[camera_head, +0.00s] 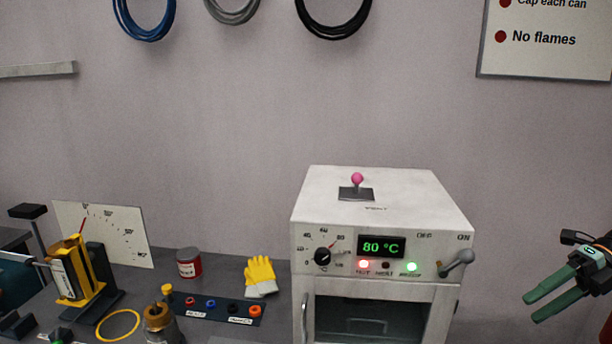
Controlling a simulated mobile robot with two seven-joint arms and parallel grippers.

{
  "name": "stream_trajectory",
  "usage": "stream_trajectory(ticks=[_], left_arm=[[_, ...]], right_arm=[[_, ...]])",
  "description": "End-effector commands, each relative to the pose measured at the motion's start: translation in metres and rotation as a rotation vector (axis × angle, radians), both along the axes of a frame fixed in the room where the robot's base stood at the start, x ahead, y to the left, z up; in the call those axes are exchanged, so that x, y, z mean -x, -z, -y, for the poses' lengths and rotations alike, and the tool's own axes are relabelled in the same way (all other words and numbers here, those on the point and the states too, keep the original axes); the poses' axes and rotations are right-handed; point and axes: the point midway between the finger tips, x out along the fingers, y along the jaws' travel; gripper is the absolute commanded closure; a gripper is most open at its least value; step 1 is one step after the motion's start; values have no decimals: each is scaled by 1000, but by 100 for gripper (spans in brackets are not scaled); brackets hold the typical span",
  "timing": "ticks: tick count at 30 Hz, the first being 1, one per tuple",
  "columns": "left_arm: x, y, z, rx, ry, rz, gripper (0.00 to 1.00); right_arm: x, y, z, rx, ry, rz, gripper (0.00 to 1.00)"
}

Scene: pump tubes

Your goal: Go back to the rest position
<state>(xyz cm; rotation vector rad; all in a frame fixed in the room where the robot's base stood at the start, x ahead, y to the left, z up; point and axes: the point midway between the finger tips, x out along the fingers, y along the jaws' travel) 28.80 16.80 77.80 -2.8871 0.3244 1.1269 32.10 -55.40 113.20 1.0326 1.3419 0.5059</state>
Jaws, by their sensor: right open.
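My right gripper (545,303) is at the right edge, with its two green fingers apart and nothing between them. It is to the right of the white oven, in front of the wall and apart from the oven's switch lever (457,262). My left gripper does not show clearly. The white oven (380,210) stands on the bench with its door shut. Its display reads 80 °C, and a red and a green lamp are lit. A pink-knobbed vent lever (357,181) is on its top.
The dark bench (225,268) holds a yellow device (75,272) by a dial plate (108,232), a red can (189,263), yellow gloves (261,275), a strip with coloured rings (215,307), a yellow ring (118,325) and a brass-topped jar (158,320). Coiled tubes hang above.

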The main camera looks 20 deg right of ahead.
Motion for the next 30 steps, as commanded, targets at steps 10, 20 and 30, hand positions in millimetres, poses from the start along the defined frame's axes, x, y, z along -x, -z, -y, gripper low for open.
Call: stream_trajectory(ticks=[10, 20, 30], left_arm=[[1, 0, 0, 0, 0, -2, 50], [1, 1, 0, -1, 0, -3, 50], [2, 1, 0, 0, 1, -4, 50]], right_arm=[[73, 140, -42, -457, 239, 0, 49], [114, 217, -115, -771, 404, 0, 49], [76, 248, -147, -805, 601, -19, 49]])
